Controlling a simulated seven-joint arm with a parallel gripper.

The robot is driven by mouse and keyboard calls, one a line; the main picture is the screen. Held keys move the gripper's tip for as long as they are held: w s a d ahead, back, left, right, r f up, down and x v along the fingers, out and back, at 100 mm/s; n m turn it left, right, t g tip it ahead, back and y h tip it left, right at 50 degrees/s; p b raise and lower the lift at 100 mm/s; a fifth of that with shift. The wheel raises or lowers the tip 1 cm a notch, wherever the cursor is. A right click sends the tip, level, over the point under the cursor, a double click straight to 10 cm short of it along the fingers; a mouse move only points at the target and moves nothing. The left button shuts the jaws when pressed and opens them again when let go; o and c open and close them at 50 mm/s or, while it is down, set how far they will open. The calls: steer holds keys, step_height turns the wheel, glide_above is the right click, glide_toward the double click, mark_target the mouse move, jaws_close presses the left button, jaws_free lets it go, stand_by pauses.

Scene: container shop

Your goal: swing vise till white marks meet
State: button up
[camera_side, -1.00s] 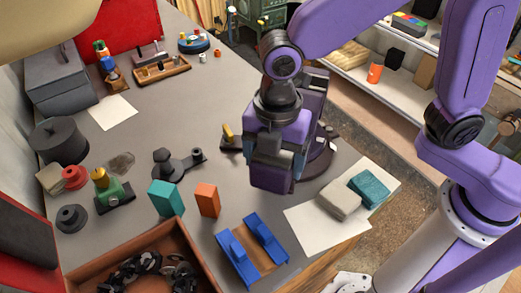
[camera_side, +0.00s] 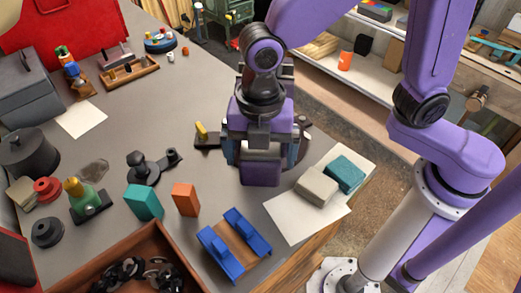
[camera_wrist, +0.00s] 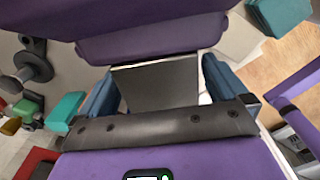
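The vise has a dark round base (camera_side: 303,126) and a purple body (camera_side: 262,172) at the table's right side, mostly hidden by my gripper. My gripper (camera_side: 262,152) points down over it, with one blue finger on each side. In the wrist view the two blue fingers (camera_wrist: 162,92) flank a dark grey block (camera_wrist: 155,85) of the vise and look shut on it. A purple bar (camera_wrist: 150,38) lies beyond the block. A thin pale line runs along the block's far edge; I cannot tell whether it is a white mark. No pair of marks shows clearly.
A blue clamp-like holder (camera_side: 235,243), an orange block (camera_side: 186,200) and a teal block (camera_side: 143,203) stand at the front. White paper (camera_side: 290,222) with beige and teal blocks lies at right. A small dark stand with a yellow knob (camera_side: 201,131) is close left of the vise.

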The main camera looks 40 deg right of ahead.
step_height(320, 180, up, 17)
steer(key=shift+r, duration=0.2)
stand_by(0.6)
steer(key=s+d+f+m, duration=0.5)
steer(key=d+f+m, duration=0.2)
steer(key=d, duration=0.4)
steer(key=s+d+f+m, duration=0.5)
steer(key=d+f+m, duration=0.2)
steer(key=d, duration=0.5)
step_height(320, 180, down, 2)
steer(key=shift+s+d, duration=0.15)
steer(key=shift+s, duration=0.15)
stand_by(1.6)
